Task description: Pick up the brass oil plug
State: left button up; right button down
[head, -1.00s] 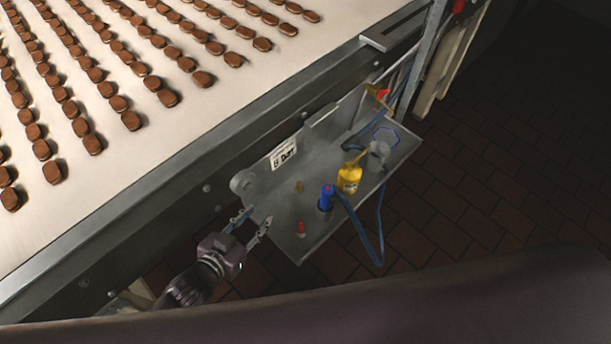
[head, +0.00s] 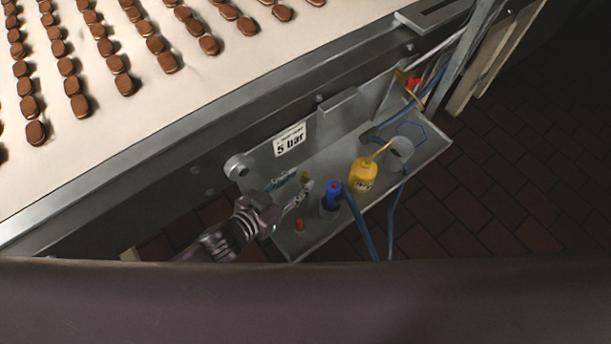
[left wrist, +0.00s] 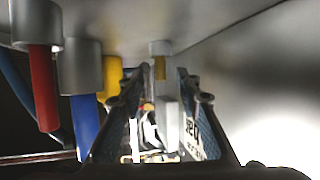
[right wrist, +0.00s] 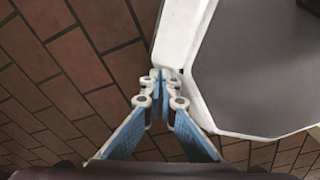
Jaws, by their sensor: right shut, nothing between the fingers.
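The brass oil plug (head: 306,175) is a small gold-brown piece on the grey metal tray (head: 341,136). In the left wrist view the brass piece (left wrist: 160,68) sits in a short grey holder, between the lines of my fingers and close to their tips. My left gripper (head: 294,185) is open over the tray beside the plug, one finger to each side; I cannot tell whether either touches it. It also shows open in the left wrist view (left wrist: 160,100). My right gripper (right wrist: 161,86) is shut and empty, above the tiled floor.
The conveyor (head: 190,99) with brown biscuits runs behind.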

aim_at(303, 177)
pick_arm(q)
jog(key=x, duration=0.4)
jog(key=shift+f, duration=0.1)
jog(key=shift+a, duration=0.1)
jog(key=shift+c, duration=0.6)
grip_shut()
